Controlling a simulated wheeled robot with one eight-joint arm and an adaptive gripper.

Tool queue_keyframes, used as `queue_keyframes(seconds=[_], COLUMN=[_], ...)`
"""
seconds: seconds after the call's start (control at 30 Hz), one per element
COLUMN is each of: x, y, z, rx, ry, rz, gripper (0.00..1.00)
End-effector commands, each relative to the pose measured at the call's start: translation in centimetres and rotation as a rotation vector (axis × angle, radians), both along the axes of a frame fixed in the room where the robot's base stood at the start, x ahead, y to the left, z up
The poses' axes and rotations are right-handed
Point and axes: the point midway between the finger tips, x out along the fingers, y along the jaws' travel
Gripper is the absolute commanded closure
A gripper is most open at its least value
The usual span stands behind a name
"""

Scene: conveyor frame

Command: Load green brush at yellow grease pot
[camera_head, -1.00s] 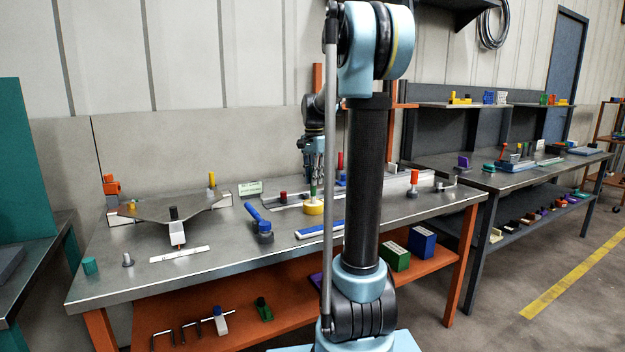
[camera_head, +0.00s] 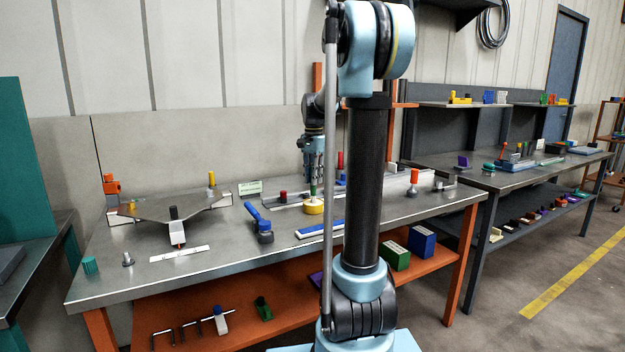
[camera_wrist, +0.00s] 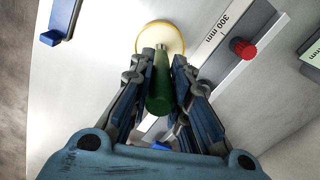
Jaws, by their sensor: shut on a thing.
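The green brush (camera_wrist: 160,88) is between the fingers of my gripper (camera_wrist: 162,62) in the wrist view, and the fingers are shut on it. Its far end reaches over the yellow grease pot (camera_wrist: 180,38), whose rim shows as a yellow ring around a pale top. In the head view the yellow grease pot (camera_head: 313,208) stands on the metal bench, with the green brush (camera_head: 313,190) upright at it, below my gripper (camera_head: 314,178). The brush's lower end is hidden, so its depth in the pot cannot be told.
A rail marked 300 mm (camera_wrist: 222,40) with a red knob (camera_wrist: 243,48) lies right of the pot in the wrist view. A blue-handled tool (camera_head: 257,220) and a blue-and-white bar (camera_head: 312,231) lie nearby on the bench (camera_head: 225,262).

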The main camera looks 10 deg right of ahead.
Motion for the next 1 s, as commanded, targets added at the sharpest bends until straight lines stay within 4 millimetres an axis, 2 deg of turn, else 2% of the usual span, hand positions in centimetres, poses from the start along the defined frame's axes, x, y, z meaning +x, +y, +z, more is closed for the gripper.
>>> queue_keyframes(seconds=[1.0], x=[0.0], y=[0.0], z=[6.5], rx=[0.0], ry=[0.0], rz=[0.0], gripper=[1.0])
